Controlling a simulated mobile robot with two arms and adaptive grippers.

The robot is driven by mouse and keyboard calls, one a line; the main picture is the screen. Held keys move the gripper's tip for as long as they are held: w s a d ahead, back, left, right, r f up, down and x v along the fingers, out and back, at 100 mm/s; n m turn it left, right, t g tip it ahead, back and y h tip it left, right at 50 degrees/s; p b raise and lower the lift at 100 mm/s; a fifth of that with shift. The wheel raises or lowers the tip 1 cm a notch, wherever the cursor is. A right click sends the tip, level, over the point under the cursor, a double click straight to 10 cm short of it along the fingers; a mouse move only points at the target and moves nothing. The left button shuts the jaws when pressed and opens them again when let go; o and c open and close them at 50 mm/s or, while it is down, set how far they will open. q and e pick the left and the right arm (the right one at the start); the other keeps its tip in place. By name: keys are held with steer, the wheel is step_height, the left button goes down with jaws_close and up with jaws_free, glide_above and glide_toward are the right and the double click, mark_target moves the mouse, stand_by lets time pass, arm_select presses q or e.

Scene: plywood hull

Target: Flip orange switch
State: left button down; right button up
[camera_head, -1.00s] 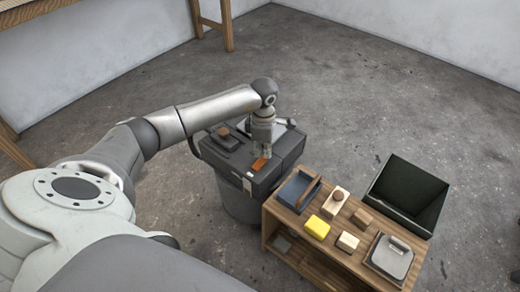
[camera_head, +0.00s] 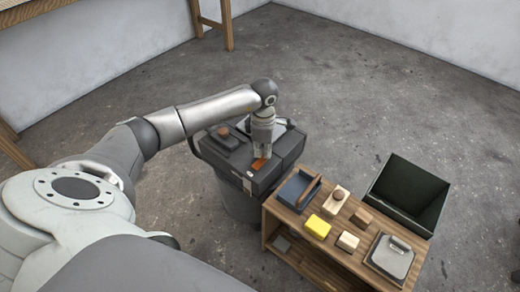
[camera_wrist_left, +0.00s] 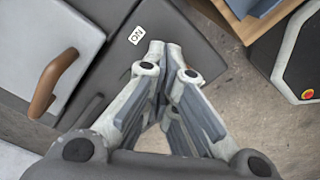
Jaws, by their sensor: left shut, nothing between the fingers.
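The orange switch (camera_head: 259,165) sits on top of a dark grey box-like unit (camera_head: 282,160) in the head view. My left gripper (camera_head: 262,154) points down just above and behind the switch; whether it touches cannot be told. In the left wrist view the fingers (camera_wrist_left: 165,45) are closed together and empty, over the dark surface beside a small white "ON" label (camera_wrist_left: 136,35). My right gripper is not in view.
A grey block with a brown knob (camera_head: 224,131) stands on the unit's left part. A wooden shelf (camera_head: 315,260) to the right holds a blue tray (camera_head: 293,190), a yellow block (camera_head: 317,227) and other items. A black open bin (camera_head: 405,195) stands beyond. Floor behind is clear.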

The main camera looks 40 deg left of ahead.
mark_target(263, 159)
arm_select(q)
steer(key=shift+f+b, duration=0.7)
steer(key=shift+f, duration=0.25)
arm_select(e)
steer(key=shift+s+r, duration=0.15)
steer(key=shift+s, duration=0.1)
arm_select(q)
steer(key=shift+r, duration=0.1)
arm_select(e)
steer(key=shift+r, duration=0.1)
arm_select(q)
steer(key=shift+r+p, duration=0.65)
steer(key=shift+r, duration=0.4)
steer(key=shift+r+p, duration=0.2)
steer(key=shift+p, duration=0.15)
steer(key=shift+r, duration=0.3)
steer(key=shift+r+p, duration=1.55)
steer(key=shift+r, duration=0.3)
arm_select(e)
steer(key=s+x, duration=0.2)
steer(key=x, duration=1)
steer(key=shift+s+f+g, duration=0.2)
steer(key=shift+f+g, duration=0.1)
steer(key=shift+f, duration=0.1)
